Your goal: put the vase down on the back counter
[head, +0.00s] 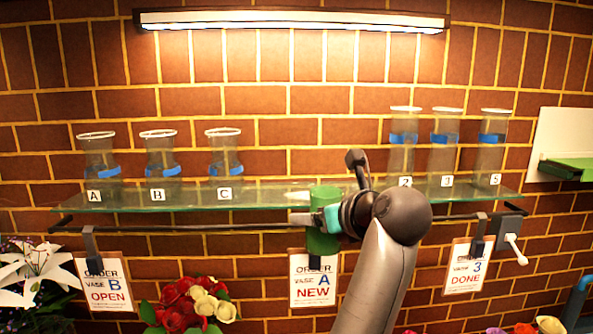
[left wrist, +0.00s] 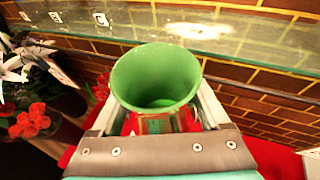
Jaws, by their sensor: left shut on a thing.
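A green vase (head: 323,240) is held upright in front of the glass shelf in the head view. In the left wrist view the vase (left wrist: 156,78) shows its flared, open mouth, with the inside looking empty. My left gripper (head: 320,220) is shut on its side, with a finger on each side of it in the left wrist view. The lower part of the vase is partly hidden by the gripper in the wrist view. I cannot make out a back counter top in the head view. My right gripper is in neither view.
The glass shelf (head: 270,198) holds clear vases A (head: 100,165), B (head: 161,160) and C (head: 224,160) at left and several numbered ones at right, with a gap between. Order cards (head: 313,281) hang below. Red and cream flowers (head: 190,305) stand lower left.

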